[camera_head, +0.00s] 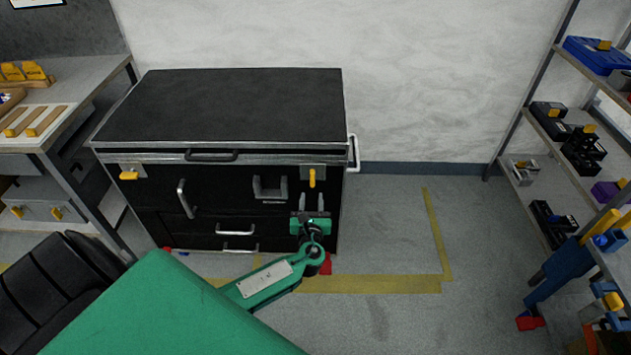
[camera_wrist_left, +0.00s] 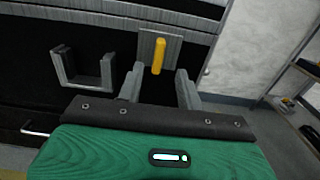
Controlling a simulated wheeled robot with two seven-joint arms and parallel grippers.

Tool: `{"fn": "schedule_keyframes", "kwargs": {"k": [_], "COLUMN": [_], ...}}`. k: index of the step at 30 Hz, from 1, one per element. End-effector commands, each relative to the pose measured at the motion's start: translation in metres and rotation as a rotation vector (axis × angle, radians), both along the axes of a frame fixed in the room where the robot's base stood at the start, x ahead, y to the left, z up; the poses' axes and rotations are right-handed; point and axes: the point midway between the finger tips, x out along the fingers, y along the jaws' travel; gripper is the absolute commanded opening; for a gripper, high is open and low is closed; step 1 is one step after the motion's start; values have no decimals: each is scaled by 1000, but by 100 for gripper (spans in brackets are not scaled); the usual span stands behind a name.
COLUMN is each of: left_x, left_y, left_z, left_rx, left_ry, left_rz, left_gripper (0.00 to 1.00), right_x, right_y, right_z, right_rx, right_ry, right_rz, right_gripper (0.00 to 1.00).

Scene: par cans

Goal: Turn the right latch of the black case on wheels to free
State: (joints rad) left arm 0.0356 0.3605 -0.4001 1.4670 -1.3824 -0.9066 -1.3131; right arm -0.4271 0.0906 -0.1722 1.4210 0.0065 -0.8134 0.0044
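The black case on wheels (camera_head: 240,105) stands against the wall with its lid down. Its right latch is a yellow handle (camera_head: 312,177) on a metal plate, pointing straight up and down; it also shows in the left wrist view (camera_wrist_left: 158,56). The left latch (camera_head: 129,175) is a yellow handle lying sideways. My left gripper (camera_head: 311,203) is open and empty, just below the right latch and in front of the case. In the left wrist view its two fingers (camera_wrist_left: 159,82) stand apart, with the latch showing beyond and between them. My right gripper is not in view.
A grey square bracket (camera_head: 270,189) sits left of my left gripper on the case front, with drawer handles (camera_head: 236,230) lower down. A workbench (camera_head: 85,90) stands at the left and a shelf rack (camera_head: 560,130) at the right. The floor right of the case is clear.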

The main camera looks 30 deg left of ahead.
Motion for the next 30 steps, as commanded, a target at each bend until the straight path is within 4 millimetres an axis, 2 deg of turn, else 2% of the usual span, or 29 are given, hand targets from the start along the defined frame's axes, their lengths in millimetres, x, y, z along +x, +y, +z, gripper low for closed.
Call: {"fn": "schedule_keyframes", "kwargs": {"k": [6,12,18,26,30], "left_x": [41,67,77,78,78], "left_y": [26,41,48,48,48], "left_z": [0,0,-1,-1,-1], "left_rx": [0,-1,-2,-3,-3], "left_ry": [0,0,1,2,2], "left_rz": [1,1,0,0,0], "left_gripper": [36,36,36,36,13], "right_x": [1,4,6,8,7], "right_y": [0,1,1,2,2], "right_z": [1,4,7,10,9], "right_rx": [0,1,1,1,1], "right_ry": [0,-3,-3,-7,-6], "right_rz": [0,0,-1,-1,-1], "right_gripper": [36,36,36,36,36]}}
